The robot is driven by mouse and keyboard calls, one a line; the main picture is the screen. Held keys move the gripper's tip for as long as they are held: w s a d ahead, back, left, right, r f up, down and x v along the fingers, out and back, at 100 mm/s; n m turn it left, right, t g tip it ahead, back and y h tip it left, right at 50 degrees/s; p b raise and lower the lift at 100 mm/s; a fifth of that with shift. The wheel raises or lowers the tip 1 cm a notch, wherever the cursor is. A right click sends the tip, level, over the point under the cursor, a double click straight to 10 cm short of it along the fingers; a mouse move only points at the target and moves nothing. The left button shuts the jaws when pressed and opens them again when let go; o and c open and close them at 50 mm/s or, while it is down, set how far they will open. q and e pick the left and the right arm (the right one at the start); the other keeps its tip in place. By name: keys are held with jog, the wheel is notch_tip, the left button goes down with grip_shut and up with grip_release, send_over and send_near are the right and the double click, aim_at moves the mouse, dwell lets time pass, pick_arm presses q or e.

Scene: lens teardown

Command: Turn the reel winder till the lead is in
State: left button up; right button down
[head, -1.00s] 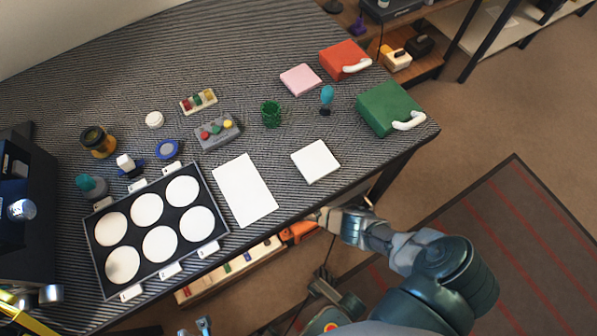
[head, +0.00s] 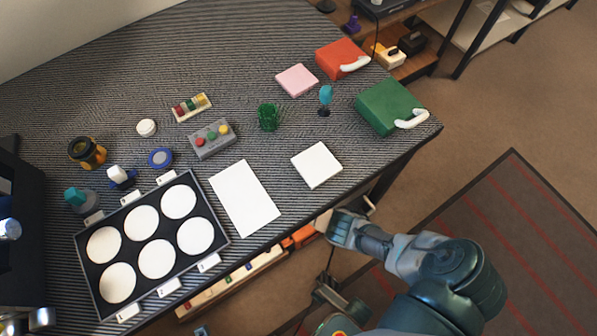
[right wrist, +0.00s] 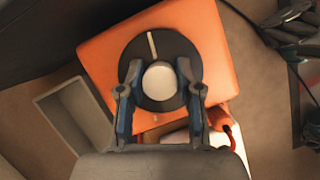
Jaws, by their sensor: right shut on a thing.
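The reel winder is an orange box (right wrist: 213,45) in the right wrist view, with a black dial (right wrist: 165,106), a white mark line and a pale round knob (right wrist: 161,81). My right gripper (right wrist: 160,88) is shut on the knob, one finger on each side. A red lead (right wrist: 222,116) with a dark end shows beside the box's lower right; how much is inside I cannot tell. In the head view the orange winder (head: 303,236) shows partly below the table's front edge, beside my right wrist. A small blue-grey tip at the bottom edge may be my left gripper (head: 202,331).
The striped table (head: 240,50) holds a black tray (head: 223,242) with white discs, a white sheet (head: 244,198), a white square (head: 316,164), a green case (head: 385,105) and a red case (head: 340,58). A grey open bin (right wrist: 72,112) stands left of the winder.

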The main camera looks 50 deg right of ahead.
jog(key=shift+w+a, duration=0.1)
jog(key=shift+w, duration=0.05)
dwell(0.3)
jog(key=c, duration=0.9)
grip_release()
jog(key=shift+o, duration=0.7)
jog(key=shift+r, duration=0.1)
jog(key=v, duration=1.1)
jog(key=shift+r, duration=0.3)
jog(key=shift+w, duration=0.15)
